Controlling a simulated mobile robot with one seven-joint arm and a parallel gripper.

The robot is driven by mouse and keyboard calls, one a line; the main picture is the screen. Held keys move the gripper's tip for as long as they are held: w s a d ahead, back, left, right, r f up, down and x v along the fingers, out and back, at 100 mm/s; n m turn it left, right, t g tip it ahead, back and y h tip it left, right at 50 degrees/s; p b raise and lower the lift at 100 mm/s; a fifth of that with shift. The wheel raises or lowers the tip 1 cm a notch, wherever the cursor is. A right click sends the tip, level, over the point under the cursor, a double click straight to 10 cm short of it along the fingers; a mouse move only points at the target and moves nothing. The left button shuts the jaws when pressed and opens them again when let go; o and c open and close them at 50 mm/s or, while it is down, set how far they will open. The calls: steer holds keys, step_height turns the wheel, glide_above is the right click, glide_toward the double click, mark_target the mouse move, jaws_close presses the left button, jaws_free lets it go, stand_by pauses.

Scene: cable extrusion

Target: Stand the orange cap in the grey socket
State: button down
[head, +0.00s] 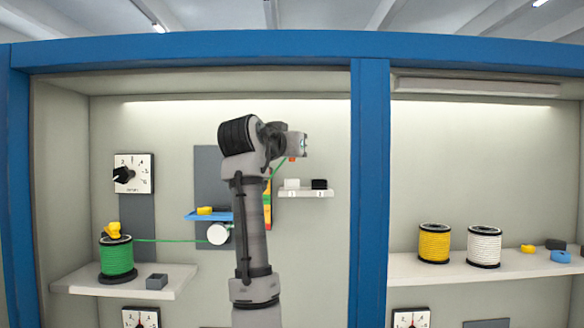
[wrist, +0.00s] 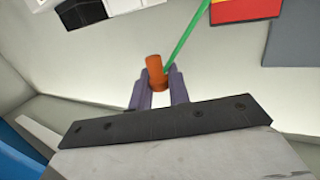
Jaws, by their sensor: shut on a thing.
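My gripper (wrist: 157,88) is shut on the orange cap (wrist: 155,69), a small cylinder standing out between the two fingertips in the wrist view. In the head view my gripper (head: 298,145) is high, near the middle of the left bay, and a bit of the orange cap (head: 291,159) shows just under it. The grey socket (head: 157,281) looks to be the small dark grey open box on the lower left shelf, well below and left of my gripper. It is not seen in the wrist view.
A green spool (head: 116,258) with a yellow piece on top stands left of the box. Its green cable runs past a white roller (head: 218,234) and up behind my arm. A small shelf (head: 306,193) holds a white and a black block. A blue post (head: 370,190) divides the bays.

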steer(key=shift+r+p, duration=0.4)
steer(key=shift+r, duration=3.4)
